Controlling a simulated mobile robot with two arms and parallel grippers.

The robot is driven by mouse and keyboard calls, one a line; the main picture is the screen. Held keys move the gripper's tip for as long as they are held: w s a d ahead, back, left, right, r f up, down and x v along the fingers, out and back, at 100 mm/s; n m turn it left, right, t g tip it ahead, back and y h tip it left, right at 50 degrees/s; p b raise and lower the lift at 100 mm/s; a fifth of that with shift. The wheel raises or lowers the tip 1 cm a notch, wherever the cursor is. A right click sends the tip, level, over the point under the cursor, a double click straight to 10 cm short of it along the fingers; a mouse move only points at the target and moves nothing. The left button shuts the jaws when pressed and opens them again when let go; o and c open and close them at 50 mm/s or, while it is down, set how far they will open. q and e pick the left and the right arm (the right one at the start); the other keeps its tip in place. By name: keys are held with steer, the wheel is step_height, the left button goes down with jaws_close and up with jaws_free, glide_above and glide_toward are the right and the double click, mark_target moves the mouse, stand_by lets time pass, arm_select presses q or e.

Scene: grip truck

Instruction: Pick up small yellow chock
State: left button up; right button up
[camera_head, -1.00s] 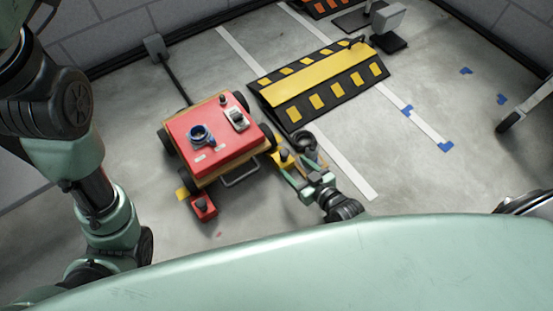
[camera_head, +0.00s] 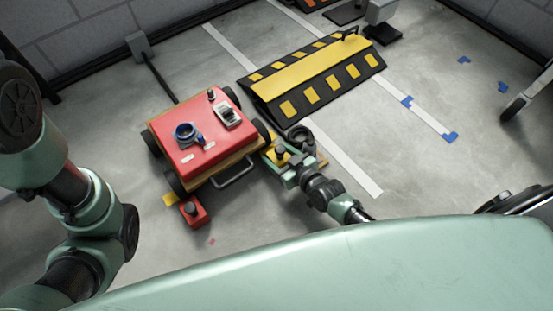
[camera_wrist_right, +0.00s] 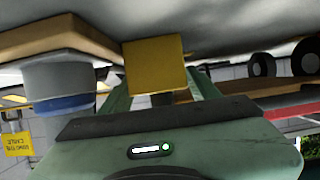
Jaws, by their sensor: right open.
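The small yellow chock (camera_head: 283,152) sits on the floor by the right front wheel of the red-topped cart (camera_head: 210,150). It has a dark knob on top. My right gripper (camera_head: 278,157) is open, low at the chock, with its green fingers around it. In the right wrist view the yellow chock (camera_wrist_right: 155,65) appears between the two green fingers (camera_wrist_right: 160,88); contact cannot be told. My left arm shows at the left, but its gripper is out of view.
A second yellow piece (camera_head: 171,199) lies by the cart's left front wheel, near a red box (camera_head: 193,212). A black and yellow ramp (camera_head: 312,80) lies behind. A dark round object (camera_head: 301,134) is close to my right gripper.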

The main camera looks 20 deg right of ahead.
steer(key=shift+r, duration=0.1)
jaws_close()
